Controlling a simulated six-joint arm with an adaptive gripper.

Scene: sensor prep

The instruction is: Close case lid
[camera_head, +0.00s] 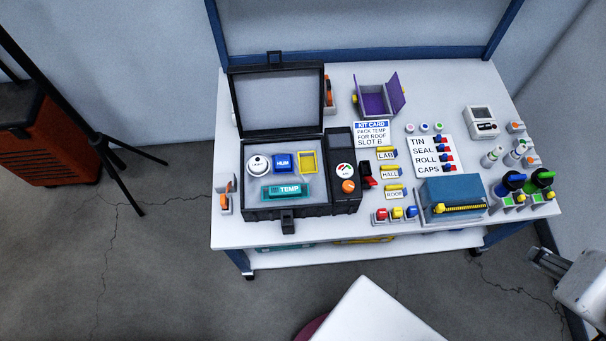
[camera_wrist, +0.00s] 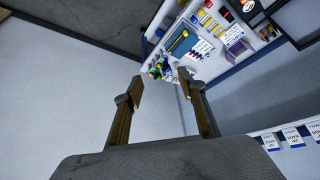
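The black case (camera_head: 286,214) stands open at the left of the white table in the head view. Its lid (camera_head: 278,99) is raised upright at the back, with a latch on its top edge. Inside the case lie a white round LIGHT sensor (camera_head: 259,165), a blue HUM block (camera_head: 283,163), a yellow frame (camera_head: 307,162) and a teal TEMP block (camera_head: 286,191). My gripper (camera_wrist: 166,88) is open and empty in the wrist view, away from the case. In the head view, part of my arm shows at the lower right, off the table's right side.
A black device (camera_head: 342,192) stands against the case's right side. A purple open box (camera_head: 375,102), a KIT CARD (camera_head: 371,133), a teal box (camera_head: 449,192) and several bottles (camera_head: 511,184) stand farther right. An orange-handled item (camera_head: 226,196) is left of the case.

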